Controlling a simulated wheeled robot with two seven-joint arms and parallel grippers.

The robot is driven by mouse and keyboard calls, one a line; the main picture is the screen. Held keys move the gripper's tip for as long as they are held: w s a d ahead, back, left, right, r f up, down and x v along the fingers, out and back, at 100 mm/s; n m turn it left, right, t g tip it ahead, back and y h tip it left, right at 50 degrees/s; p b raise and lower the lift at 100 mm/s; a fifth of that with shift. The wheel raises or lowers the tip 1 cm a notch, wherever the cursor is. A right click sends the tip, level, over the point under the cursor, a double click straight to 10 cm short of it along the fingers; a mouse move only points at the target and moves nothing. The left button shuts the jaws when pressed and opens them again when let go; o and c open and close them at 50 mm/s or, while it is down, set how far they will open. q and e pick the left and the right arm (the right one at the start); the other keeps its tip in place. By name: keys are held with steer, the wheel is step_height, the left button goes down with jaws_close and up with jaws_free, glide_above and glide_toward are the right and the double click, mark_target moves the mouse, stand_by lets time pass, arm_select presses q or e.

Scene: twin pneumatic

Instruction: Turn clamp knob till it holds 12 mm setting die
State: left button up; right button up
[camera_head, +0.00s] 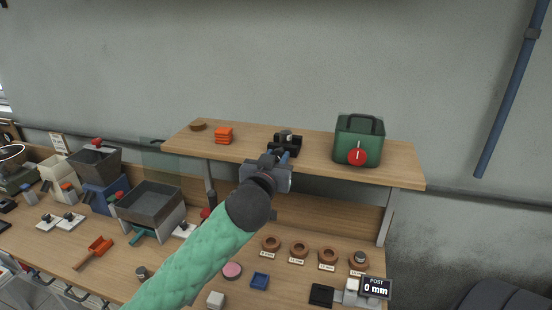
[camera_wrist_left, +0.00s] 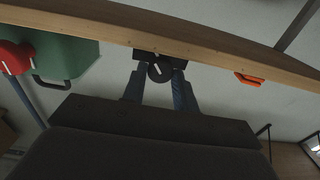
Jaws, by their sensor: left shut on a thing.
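A black clamp (camera_head: 288,139) sits at the front edge of the raised wooden shelf. Its round black knob (camera_wrist_left: 160,71) with a white line faces me in the left wrist view. My left gripper (camera_head: 283,157) reaches up to it, and its two fingers (camera_wrist_left: 160,84) are shut on the knob, one on each side. The white line is tilted. The gripper hides much of the clamp in the head view, so I cannot tell what its jaws hold. Several brown ring dies (camera_head: 299,249) stand in a labelled row on the bench; their labels are too small to read surely. My right gripper is not in view.
A display reading "POST 0 mm" (camera_head: 376,288) is at the bench's front right. Hoppers (camera_head: 152,204) and an orange scoop (camera_head: 94,252) crowd the left.

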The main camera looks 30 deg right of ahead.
arm_select(q)
steer(key=shift+m, duration=0.7)
steer(key=m+b, duration=0.1)
steer(key=m, duration=0.2)
steer(key=shift+m, duration=0.5)
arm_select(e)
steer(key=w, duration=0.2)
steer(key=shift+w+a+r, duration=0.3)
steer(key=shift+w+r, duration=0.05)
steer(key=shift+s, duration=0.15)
arm_select(q)
steer(key=o, duration=0.9)
steer(key=shift+o, duration=0.3)
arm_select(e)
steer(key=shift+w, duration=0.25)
